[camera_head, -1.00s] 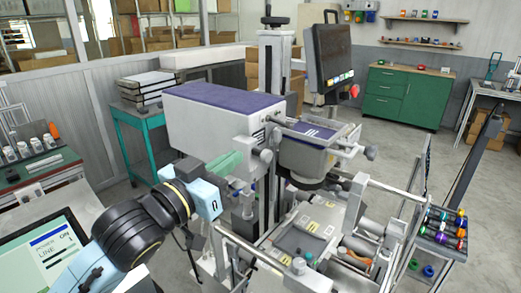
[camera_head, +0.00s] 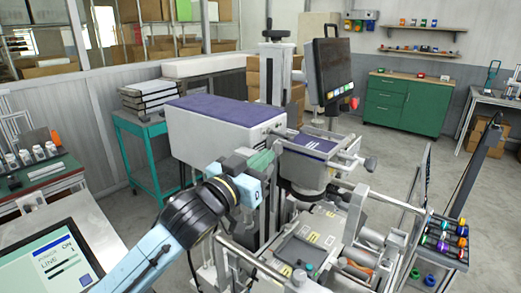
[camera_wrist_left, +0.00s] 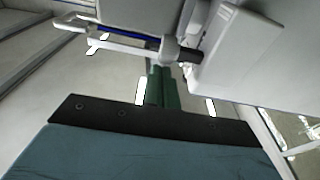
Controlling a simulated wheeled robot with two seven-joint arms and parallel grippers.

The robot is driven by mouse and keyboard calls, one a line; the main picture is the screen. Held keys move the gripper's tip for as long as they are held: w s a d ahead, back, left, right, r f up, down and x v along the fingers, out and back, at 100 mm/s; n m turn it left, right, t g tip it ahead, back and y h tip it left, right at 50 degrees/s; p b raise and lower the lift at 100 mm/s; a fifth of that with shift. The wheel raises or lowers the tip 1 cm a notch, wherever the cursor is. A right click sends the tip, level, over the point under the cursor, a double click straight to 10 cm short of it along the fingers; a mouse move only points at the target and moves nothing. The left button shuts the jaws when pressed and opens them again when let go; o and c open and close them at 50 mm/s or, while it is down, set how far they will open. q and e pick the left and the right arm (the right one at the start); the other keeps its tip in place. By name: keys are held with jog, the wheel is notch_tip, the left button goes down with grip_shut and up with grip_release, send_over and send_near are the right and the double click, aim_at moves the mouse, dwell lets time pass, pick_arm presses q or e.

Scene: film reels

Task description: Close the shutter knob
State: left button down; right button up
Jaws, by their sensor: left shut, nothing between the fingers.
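My left gripper (camera_head: 268,157) is at the lamp-house end of the projector-like machine (camera_head: 205,132), with its green fingers closed together and empty. In the left wrist view the shut green fingers (camera_wrist_left: 163,88) point at a small grey cylindrical knob (camera_wrist_left: 169,49) with a dark stub beside it. The fingertips are very close to this knob; I cannot tell whether they touch it. I cannot tell for certain that it is the shutter knob. In the head view the gripper partly hides the machine's knob area. My right gripper is not in view.
A flat tray (camera_head: 316,144) and a monitor (camera_head: 332,70) stand right of the gripper. A control screen (camera_head: 55,262) is at lower left. A teal cart (camera_head: 140,128) stands behind the arm. A rack of coloured spools (camera_head: 445,238) is at right.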

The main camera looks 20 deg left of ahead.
pick_arm(q)
jog(key=shift+f, duration=0.25)
notch_tip(320, 180, down, 4)
jog(key=shift+f+b, duration=0.1)
jog(key=shift+b, duration=0.8)
